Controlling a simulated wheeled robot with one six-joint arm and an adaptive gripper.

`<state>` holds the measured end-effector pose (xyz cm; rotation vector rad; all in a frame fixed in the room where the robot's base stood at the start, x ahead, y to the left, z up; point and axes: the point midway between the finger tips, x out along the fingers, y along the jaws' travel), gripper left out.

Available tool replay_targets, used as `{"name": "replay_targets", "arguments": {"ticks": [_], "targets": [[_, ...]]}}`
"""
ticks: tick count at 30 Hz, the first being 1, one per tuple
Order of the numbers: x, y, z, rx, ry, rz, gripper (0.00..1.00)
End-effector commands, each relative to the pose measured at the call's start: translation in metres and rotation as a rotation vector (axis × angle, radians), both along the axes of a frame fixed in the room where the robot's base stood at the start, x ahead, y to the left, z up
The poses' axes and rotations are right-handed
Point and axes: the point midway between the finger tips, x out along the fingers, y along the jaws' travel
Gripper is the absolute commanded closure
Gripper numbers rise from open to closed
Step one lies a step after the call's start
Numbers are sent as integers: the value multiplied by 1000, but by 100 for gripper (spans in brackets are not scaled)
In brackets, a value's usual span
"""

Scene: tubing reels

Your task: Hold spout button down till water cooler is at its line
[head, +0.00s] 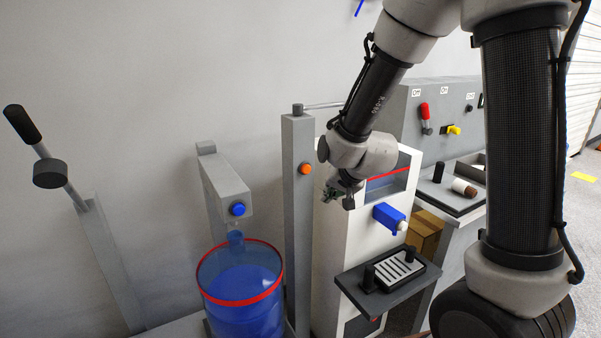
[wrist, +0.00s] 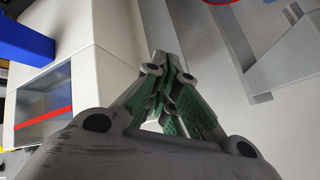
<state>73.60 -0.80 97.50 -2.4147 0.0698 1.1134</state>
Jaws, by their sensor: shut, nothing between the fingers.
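A white cabinet (head: 335,235), seemingly the water cooler, has a front window (head: 388,182) with a red line across it and blue inside. A blue tap (head: 388,217) juts from its front. To the left, a grey spout (head: 224,187) carries a round blue button (head: 238,209) above a clear blue tub (head: 240,300) with a red ring. My gripper (head: 340,193) is shut and empty, in front of the cabinet's upper left part, apart from the spout button. In the wrist view its fingertips (wrist: 172,62) meet; the window (wrist: 45,112) and blue tap (wrist: 24,42) lie left.
A grey post (head: 299,220) with an orange button (head: 305,169) stands between tub and cabinet. A drip tray (head: 385,282) projects below the tap. A lever with a black handle (head: 22,123) rises at far left. A grey panel with red and yellow handles (head: 425,115) stands behind right.

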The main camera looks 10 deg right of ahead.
Motion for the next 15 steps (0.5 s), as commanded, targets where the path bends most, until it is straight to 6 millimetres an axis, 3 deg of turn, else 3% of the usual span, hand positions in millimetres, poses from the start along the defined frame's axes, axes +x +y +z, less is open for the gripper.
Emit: {"name": "replay_targets", "arguments": {"ticks": [15], "targets": [[7,0,4,19,-19,-22,100]]}}
